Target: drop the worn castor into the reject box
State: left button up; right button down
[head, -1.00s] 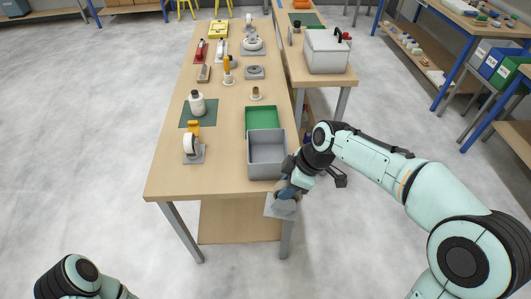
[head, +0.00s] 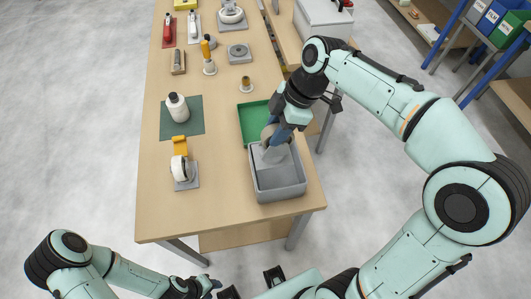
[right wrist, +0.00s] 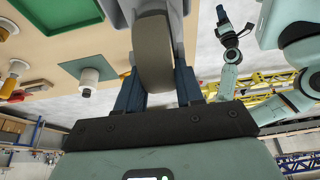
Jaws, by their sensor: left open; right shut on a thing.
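My right gripper (head: 277,132) is shut on the worn castor (head: 272,155), which has a grey wheel and a flat grey plate. In the head view the castor hangs over the open grey box (head: 282,193), which I take as the reject box. It overlaps the box's far part; its exact height above the floor of the box is hard to tell. In the right wrist view the castor's wheel (right wrist: 153,50) sits between the two blue fingers. My left gripper (head: 207,287) is open and empty, low in front of the table.
A green tray (head: 254,122) lies just behind the box. A white bottle (head: 178,107) stands on a green mat (head: 195,128) to the left. A white roll with an orange part (head: 180,167) is nearer. The table's front left is clear.

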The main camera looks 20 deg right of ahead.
jog(key=shift+w, duration=0.25)
jog(key=shift+s+f+b, duration=0.25)
jog(key=shift+f+b, duration=0.45)
jog(key=shift+f, duration=0.3)
jog(key=shift+w+f+b, duration=0.1)
jog(key=shift+f+b, duration=1.2)
jog(key=shift+f, duration=0.6)
pick_arm(q)
jog(key=f, duration=0.1)
jog(key=s+f, duration=0.1)
jog(key=f, duration=0.1)
jog(key=s+f, duration=0.1)
jog(key=shift+f, duration=0.25)
pick_arm(e)
jog(key=c, duration=0.6)
grip_release()
jog(key=shift+c, duration=0.2)
pick_arm(q)
jog(key=r+p, duration=0.1)
jog(key=w+r+p, duration=0.1)
jog(key=shift+w+r, duration=0.1)
jog(key=shift+r, duration=0.2)
pick_arm(e)
jog(key=v, duration=1.3)
jog(key=shift+d+r, duration=0.15)
